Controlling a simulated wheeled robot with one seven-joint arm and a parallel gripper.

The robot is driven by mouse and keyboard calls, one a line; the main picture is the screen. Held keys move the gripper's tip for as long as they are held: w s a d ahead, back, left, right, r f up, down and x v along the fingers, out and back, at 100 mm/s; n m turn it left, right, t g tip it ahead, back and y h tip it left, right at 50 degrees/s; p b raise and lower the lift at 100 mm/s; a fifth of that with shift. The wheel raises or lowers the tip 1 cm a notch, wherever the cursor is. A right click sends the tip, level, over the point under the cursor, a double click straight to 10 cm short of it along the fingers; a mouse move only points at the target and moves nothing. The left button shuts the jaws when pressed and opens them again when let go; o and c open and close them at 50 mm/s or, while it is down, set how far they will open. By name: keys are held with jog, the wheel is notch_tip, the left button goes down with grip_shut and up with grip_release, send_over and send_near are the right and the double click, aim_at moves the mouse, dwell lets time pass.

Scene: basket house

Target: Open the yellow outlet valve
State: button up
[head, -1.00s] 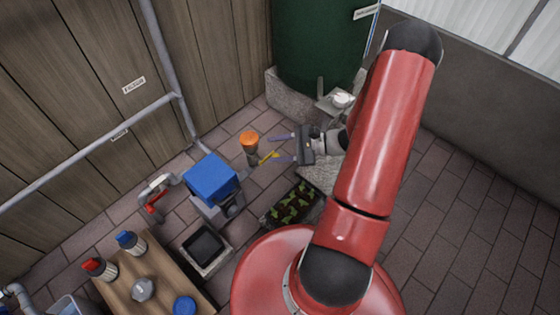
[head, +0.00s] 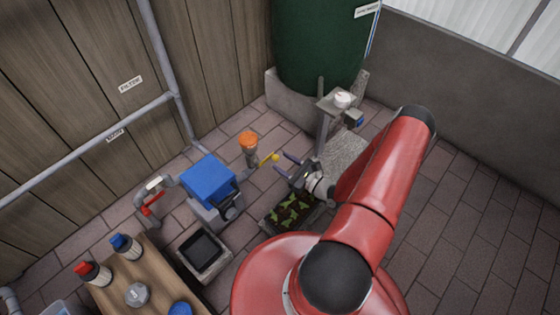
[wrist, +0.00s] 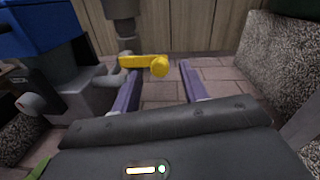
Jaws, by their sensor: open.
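The yellow outlet valve handle (head: 267,158) sticks out to the right from pipework below the orange-capped filter (head: 249,145), beside the blue-topped unit (head: 210,180). In the wrist view the yellow handle (wrist: 145,63) lies roughly level, with its rounded knob at the right end. My gripper (head: 279,162) is open and empty, its two fingers pointing left toward the knob. In the wrist view my gripper (wrist: 158,78) shows the knob just ahead of the gap between the fingertips, nearer the left finger. I cannot tell whether a finger touches the handle.
A green tank (head: 320,45) stands on a stone base at the back. A small shelf post (head: 322,135) is right of my gripper. Open paving lies at right.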

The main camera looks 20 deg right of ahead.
jog(key=shift+x, duration=1.15)
grip_shut()
